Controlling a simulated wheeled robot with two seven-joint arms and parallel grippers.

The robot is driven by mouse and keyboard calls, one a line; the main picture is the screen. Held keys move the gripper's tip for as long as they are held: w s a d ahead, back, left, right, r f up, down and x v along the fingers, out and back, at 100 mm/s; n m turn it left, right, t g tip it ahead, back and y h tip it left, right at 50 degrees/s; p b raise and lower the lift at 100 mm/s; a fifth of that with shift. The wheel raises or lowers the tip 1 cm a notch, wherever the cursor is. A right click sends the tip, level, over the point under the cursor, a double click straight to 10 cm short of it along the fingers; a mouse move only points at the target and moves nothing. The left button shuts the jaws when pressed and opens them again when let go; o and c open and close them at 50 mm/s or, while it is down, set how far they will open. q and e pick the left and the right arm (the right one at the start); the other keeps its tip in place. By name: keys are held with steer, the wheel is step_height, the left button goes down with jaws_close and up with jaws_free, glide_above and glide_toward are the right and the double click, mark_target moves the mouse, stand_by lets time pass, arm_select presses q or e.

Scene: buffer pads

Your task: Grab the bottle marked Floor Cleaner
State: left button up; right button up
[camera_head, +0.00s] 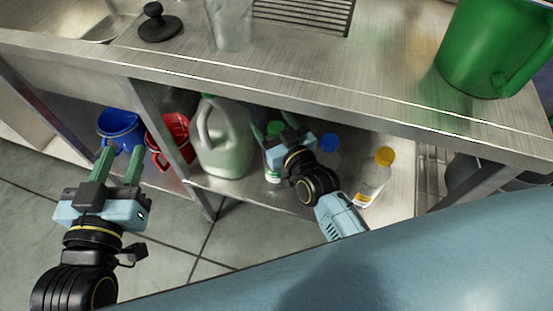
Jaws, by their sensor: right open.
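Several bottles stand on the shelf under the steel counter, and I cannot read which is marked Floor Cleaner. A green-capped bottle (273,173) is partly hidden by my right gripper (274,124). That gripper is open, with its green fingers near the bottle's top; I cannot tell whether they touch it. A large pale jug (224,140) with a handle stands to its left. A clear bottle with a yellow cap (374,176) stands to the right. A blue cap (329,142) shows between them. My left gripper (120,160) is open and empty, in front of the shelf at left.
The counter edge (330,97) overhangs the shelf. A blue bucket (121,126) and a red bucket (170,134) are at left, by a metal leg. A green pitcher (485,50), a clear container (229,25) and a black knobbed lid (158,24) stand on top.

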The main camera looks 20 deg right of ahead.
steer(key=c, duration=1.4)
